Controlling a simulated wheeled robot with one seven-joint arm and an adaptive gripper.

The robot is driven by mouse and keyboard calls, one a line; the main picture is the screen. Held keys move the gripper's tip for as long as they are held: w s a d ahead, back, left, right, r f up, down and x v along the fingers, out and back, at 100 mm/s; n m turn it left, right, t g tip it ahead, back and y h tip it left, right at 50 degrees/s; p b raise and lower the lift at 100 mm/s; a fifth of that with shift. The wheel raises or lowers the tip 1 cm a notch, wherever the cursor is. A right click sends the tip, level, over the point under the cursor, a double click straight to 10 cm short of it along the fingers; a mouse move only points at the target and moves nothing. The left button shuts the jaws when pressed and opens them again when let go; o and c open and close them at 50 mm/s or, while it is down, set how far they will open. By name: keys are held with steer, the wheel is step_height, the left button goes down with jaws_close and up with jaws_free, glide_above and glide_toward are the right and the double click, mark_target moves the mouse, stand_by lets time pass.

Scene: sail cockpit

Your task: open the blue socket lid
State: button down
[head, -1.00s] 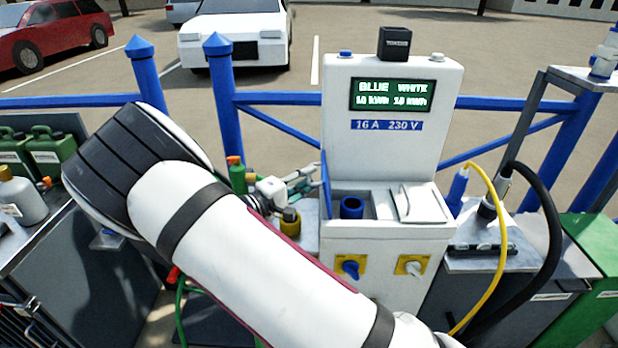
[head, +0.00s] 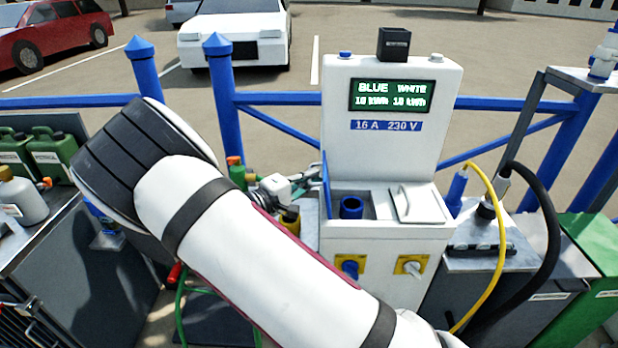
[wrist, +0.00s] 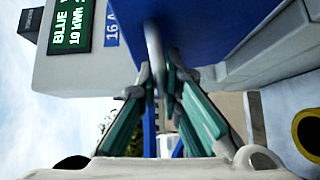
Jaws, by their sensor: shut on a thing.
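The blue lid (head: 326,182) stands upright, seen nearly edge-on, at the left side of the charging post's top. The blue round socket (head: 351,206) beside it is uncovered. In the wrist view the blue lid (wrist: 215,32) fills the top middle, with a pale metal handle (wrist: 153,42) on its face. My gripper (wrist: 160,68) has its green fingers closed around this handle. In the head view my gripper (head: 307,184) is just left of the lid, and my forearm hides part of it.
The white lid (head: 418,203) right of the blue socket lies closed on the post (head: 385,150). A blue railing (head: 275,98) runs behind. A yellow cable (head: 499,240) and a black cable (head: 548,225) hang at the right. Green cans (head: 50,150) stand at the left.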

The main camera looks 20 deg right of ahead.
mark_target(325, 173)
steer(key=d+y+p, duration=0.1)
steer(key=s+d+r+m+p, duration=0.1)
steer(key=p, duration=0.1)
steer(key=d+m+y+p, duration=0.1)
steer(key=shift+s+d+r+g+y, duration=0.25)
steer(key=shift+d+r+g+y, duration=0.05)
steer(key=shift+r+g, duration=0.1)
steer(key=shift+s+d+f+m+y+p, duration=0.2)
steer(key=shift+d+m+y+p, duration=0.2)
steer(key=shift+d+p, duration=0.35)
steer(key=shift+s+d+f+m+y+p, duration=0.1)
steer(key=shift+s+d+m+y+p, duration=0.1)
steer(key=shift+d+m+y+p, duration=0.5)
steer(key=shift+d+n+h, duration=0.25)
steer(key=shift+n+h, duration=0.05)
steer(key=c, duration=1.7)
jaws_free()
steer(key=shift+a, duration=0.1)
